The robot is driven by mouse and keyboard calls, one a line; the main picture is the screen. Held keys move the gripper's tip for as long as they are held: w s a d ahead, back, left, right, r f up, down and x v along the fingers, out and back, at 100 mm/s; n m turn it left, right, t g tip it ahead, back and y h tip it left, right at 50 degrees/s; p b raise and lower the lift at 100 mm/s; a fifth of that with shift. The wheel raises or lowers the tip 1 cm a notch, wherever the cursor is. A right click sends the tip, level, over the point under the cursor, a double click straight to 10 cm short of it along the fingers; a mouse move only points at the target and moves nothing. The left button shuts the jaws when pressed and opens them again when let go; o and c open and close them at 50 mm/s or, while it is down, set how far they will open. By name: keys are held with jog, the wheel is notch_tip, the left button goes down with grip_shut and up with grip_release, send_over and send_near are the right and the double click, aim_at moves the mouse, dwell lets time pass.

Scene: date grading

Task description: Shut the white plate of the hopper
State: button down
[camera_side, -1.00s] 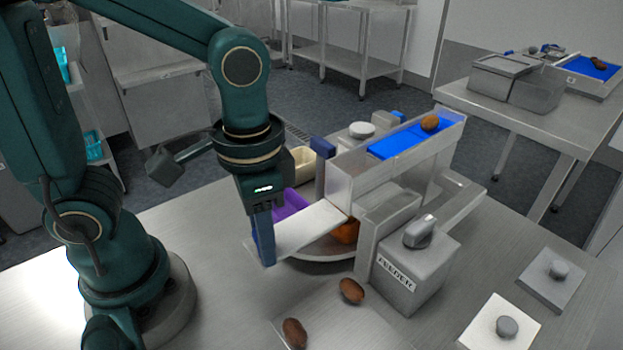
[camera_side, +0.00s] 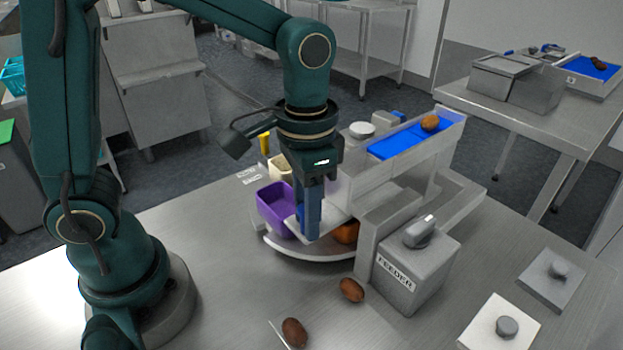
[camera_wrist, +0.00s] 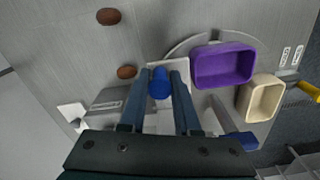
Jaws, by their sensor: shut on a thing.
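The white plate (camera_side: 332,218) projects from the left side of the grey hopper (camera_side: 362,180), with much of it hidden behind my gripper. My gripper (camera_side: 309,228) stands upright over its outer end. In the wrist view, the fingers (camera_wrist: 160,76) are shut on a blue knob (camera_wrist: 159,84) on the plate. The white of the plate shows around the knob in the wrist view (camera_wrist: 181,67). A short length of plate still shows between the fingers and the hopper.
The feeder box (camera_side: 410,275) stands at right. Two dates (camera_side: 352,290) (camera_side: 294,333) lie in front; another (camera_side: 431,123) is on the blue belt (camera_side: 400,142).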

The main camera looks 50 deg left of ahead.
jog(key=shift+w, duration=1.25)
jog(key=c, duration=0.8)
grip_release()
jog(key=shift+o, duration=0.2)
jog(key=shift+s, duration=0.1)
jog(key=shift+r, duration=2.55)
